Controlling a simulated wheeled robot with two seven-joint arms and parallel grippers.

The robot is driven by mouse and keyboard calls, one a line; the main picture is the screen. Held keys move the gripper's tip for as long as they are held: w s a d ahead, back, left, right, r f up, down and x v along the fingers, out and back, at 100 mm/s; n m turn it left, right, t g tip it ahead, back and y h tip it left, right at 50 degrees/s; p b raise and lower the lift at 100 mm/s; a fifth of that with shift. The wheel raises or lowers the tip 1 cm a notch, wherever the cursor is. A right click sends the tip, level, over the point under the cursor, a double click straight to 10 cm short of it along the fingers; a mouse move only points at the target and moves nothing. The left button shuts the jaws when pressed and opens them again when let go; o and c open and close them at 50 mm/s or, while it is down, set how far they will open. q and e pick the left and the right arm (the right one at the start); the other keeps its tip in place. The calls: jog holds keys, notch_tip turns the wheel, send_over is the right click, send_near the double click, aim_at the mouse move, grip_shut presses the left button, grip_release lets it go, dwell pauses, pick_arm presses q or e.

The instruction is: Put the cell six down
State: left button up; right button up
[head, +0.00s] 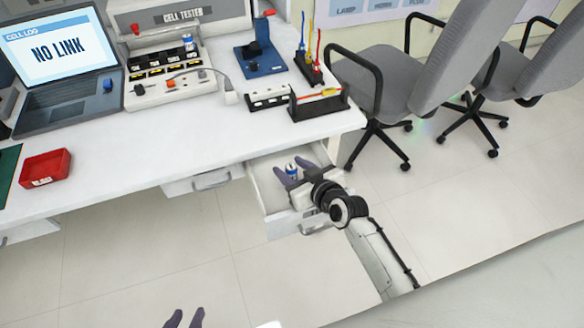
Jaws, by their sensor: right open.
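A small blue-and-white cell (291,170) stands upright in the open drawer (263,188) under the right end of the white table. Its number cannot be read. My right gripper (292,177) is open in the drawer, its fingers around or just beside the cell; I cannot tell whether they touch it. My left gripper (185,317) shows only its two fingertips at the bottom edge, apart with nothing visible between them. Another blue-and-white cell (188,43) stands at the cell tester (146,61).
The white table (130,150) has clear room along its front. On it are a laptop (65,85) reading "NO LINK", a red tray (45,168), a blue fixture (260,62) and black racks (318,105). Grey chairs (395,80) stand right of the table. A second drawer (205,181) is nearby.

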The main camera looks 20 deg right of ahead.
jog(key=shift+r, duration=0.2)
jog(key=p+v, duration=0.2)
jog(key=v, duration=1)
jog(key=shift+f, duration=0.1)
dwell(0.5)
